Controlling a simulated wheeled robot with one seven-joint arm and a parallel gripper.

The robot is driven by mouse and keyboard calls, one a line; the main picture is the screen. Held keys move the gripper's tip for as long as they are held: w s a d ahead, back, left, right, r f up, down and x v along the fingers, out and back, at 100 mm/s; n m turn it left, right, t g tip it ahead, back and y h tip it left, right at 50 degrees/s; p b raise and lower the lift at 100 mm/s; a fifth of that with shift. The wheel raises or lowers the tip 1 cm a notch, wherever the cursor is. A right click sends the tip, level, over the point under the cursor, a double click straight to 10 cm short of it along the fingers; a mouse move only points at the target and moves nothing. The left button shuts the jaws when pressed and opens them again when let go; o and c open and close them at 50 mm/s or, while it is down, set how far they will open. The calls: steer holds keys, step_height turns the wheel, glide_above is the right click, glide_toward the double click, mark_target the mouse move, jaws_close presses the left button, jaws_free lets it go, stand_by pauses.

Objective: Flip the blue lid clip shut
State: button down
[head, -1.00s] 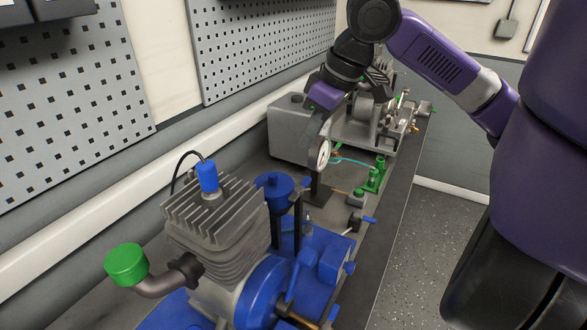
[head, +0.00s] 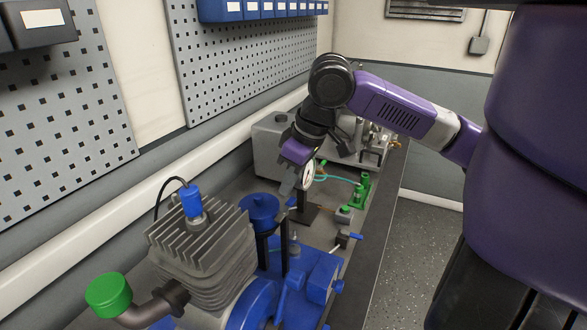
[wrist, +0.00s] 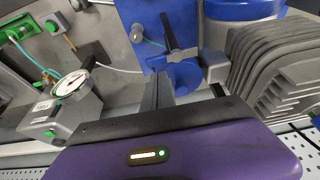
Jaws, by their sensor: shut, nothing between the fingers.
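I cannot pick out the blue lid clip for certain. A small blue lever (head: 355,236) sticks out from a dark fitting at the bench's front edge. My gripper (head: 287,187) is shut and empty, pointing down above the bench, behind the blue cup and close to the dial gauge (head: 308,174). In the wrist view its fingers (wrist: 158,90) are partly in front of the blue disc.
The engine (head: 205,250) with grey fins, a blue plug and a green-capped pipe (head: 108,295) fills the near left. A grey box (head: 273,136) and green fittings (head: 361,190) stand farther back. The pegboard wall (head: 240,60) borders the bench; open floor (head: 410,250) lies right.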

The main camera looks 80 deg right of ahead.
steer(key=x, duration=0.3)
